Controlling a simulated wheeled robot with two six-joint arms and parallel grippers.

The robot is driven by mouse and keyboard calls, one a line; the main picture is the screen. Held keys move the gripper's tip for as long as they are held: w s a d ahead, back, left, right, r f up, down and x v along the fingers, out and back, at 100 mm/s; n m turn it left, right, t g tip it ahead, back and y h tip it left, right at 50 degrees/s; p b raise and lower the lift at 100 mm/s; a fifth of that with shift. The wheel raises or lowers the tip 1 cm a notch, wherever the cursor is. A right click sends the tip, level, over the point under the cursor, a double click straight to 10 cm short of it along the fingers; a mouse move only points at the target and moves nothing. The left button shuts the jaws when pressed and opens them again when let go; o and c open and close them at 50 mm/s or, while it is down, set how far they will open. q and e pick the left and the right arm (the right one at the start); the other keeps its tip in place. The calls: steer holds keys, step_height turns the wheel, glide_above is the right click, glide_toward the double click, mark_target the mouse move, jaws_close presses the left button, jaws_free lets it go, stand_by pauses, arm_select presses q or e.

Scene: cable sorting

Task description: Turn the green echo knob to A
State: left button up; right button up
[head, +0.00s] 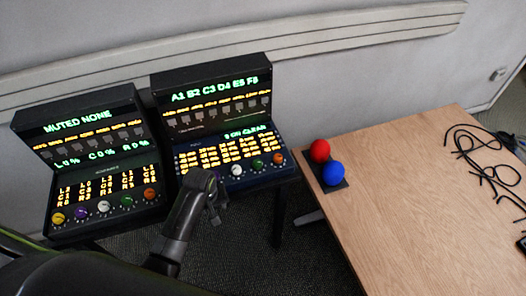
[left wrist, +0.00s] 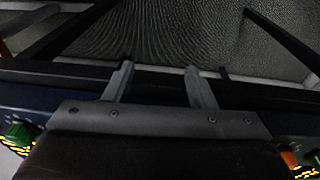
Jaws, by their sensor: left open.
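Two dark consoles with lit displays stand side by side at the left of the head view. A green knob (head: 257,164) is on the front row of the right console (head: 262,178), between a white and an orange knob. Another green knob (head: 127,200) is on the left console (head: 95,228). The small labels are unreadable, so I cannot tell which is echo. My left gripper (head: 216,213) is open and empty at the right console's front left, left of its green knob. Its spread fingers show in the left wrist view (left wrist: 158,82); a green knob (left wrist: 20,133) is at the left edge there.
A wooden table (head: 430,210) fills the right side. Bare carpet (head: 300,250) lies between table and consoles.

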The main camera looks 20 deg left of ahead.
arm_select(q)
steer(key=w+d+r+n+g+p, duration=0.1)
steer(key=w+d+r+n, duration=0.35)
steer(key=w+r, duration=0.55)
steer(key=w+d+r+n+g, duration=0.1)
steer(key=w+d+r+n, duration=0.2)
steer(key=w+d+r, duration=0.7)
steer(key=b, duration=0.6)
glide_toward(258, 162)
steer(key=f+p, duration=0.1)
steer(key=f, duration=0.8)
steer(key=shift+s+a+p, duration=0.1)
steer(key=shift+a+p, duration=0.1)
steer(key=shift+p, duration=0.15)
steer(key=c, duration=1)
steer(key=shift+r, duration=0.1)
